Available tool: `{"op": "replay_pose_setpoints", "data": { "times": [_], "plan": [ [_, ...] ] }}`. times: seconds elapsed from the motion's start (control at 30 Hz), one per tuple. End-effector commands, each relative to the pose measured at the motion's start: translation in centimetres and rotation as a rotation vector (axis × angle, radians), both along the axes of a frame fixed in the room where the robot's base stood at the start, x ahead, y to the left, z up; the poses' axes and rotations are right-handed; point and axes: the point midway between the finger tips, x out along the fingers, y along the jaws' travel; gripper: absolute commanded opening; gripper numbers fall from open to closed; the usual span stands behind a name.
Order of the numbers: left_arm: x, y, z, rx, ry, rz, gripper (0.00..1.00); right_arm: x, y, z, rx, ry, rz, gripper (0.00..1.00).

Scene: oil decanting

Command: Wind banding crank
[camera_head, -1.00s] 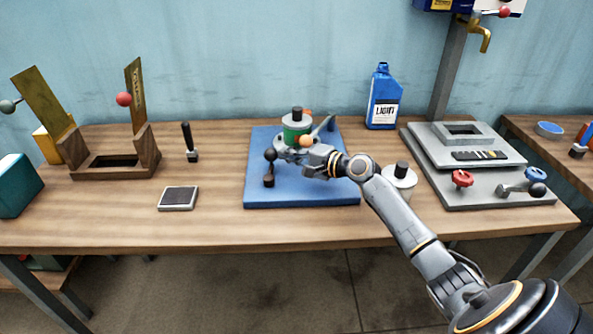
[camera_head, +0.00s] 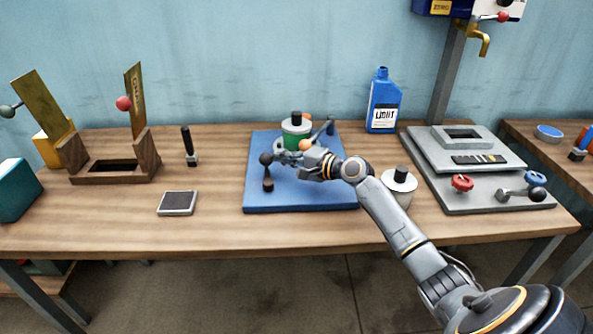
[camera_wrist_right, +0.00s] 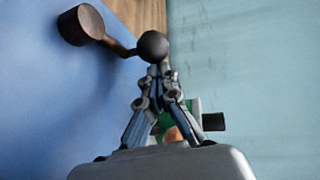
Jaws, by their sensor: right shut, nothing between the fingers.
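A crank with a black ball knob (camera_head: 265,159) and a dark round foot (camera_head: 268,185) stands at the left of the blue mat (camera_head: 300,202). Behind it on the mat is a green and white can (camera_head: 296,130) with a black cap. My right gripper (camera_head: 284,157) reaches in from the right, shut and empty, its fingertips close to the knob. In the right wrist view the knob (camera_wrist_right: 153,46) sits just past the shut fingertips (camera_wrist_right: 156,76); I cannot tell whether they touch. The crank's foot (camera_wrist_right: 80,25) shows at upper left. My left gripper is not in view.
A white jar (camera_head: 399,184) stands right of the mat, beside my forearm. A blue bottle (camera_head: 383,103) is behind. A grey fixture (camera_head: 470,201) with red and blue knobs is at right. A wooden frame (camera_head: 112,176) and a dark pad (camera_head: 178,202) are at left.

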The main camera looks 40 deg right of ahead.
Motion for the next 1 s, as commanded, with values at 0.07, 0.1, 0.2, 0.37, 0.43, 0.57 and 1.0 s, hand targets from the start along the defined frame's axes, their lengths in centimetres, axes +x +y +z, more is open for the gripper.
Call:
{"op": "replay_pose_setpoints", "data": {
  "times": [0.07, 0.1, 0.2, 0.37, 0.43, 0.57, 1.0],
  "plan": [
    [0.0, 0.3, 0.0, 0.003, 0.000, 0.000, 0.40, -0.1, 0.0, 0.0, 0.000, 0.001, 0.001, 0.00],
    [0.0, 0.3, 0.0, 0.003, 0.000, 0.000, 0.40, -0.3, -0.1, 0.0, -0.001, 0.001, 0.000, 0.00],
    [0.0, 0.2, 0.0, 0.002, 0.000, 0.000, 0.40, -1.3, -0.6, 0.1, -0.003, 0.001, -0.001, 0.00],
    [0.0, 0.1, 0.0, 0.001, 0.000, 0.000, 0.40, -4.2, -1.6, 0.7, -0.002, 0.002, -0.001, 0.00],
    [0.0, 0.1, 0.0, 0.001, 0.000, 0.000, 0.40, -5.6, -2.1, 1.0, -0.004, 0.003, 0.000, 0.00],
    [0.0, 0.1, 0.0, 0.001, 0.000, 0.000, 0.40, -8.0, -2.9, 1.5, -0.003, 0.003, 0.000, 0.00],
    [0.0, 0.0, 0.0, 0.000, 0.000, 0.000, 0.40, -11.1, -4.1, 2.3, 0.000, 0.001, 0.000, 0.00]
  ]
}}
